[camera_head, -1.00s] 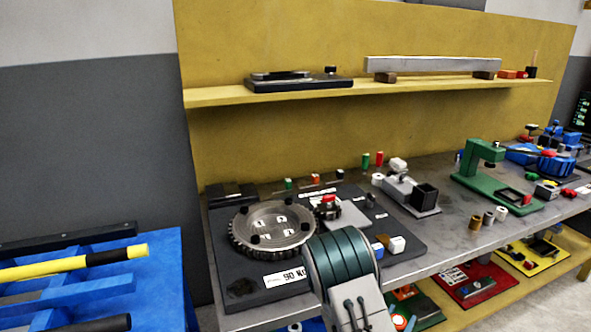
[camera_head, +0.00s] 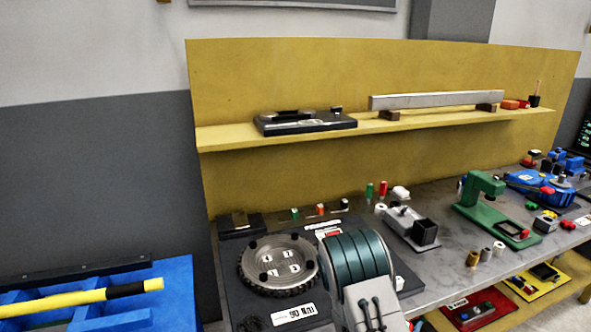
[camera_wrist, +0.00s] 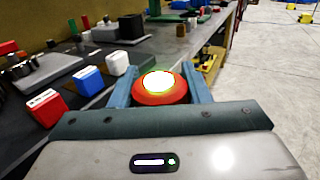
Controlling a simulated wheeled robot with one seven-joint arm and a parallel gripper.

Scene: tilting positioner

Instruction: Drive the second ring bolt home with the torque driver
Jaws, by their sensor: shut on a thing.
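The toothed ring (camera_head: 243,280) lies on a dark base plate (camera_head: 240,305) in the head view, around a grey disc (camera_head: 283,245) with several dark bolt heads. I cannot tell which is the second ring bolt. In the wrist view my gripper (camera_wrist: 159,76) has its two blue-grey fingers on either side of a round red-orange body with a bright white top, seemingly the torque driver (camera_wrist: 160,95). The gripper is shut on it. Its lower part is hidden by the gripper body.
A label reading 90 Nm (camera_head: 294,314) sits in front of the ring. Red (camera_wrist: 47,110), blue (camera_wrist: 88,79) and white (camera_wrist: 117,62) blocks stand left of the gripper in the wrist view. A green press (camera_head: 487,205) stands farther right on the bench. Open floor (camera_wrist: 285,70) lies right.

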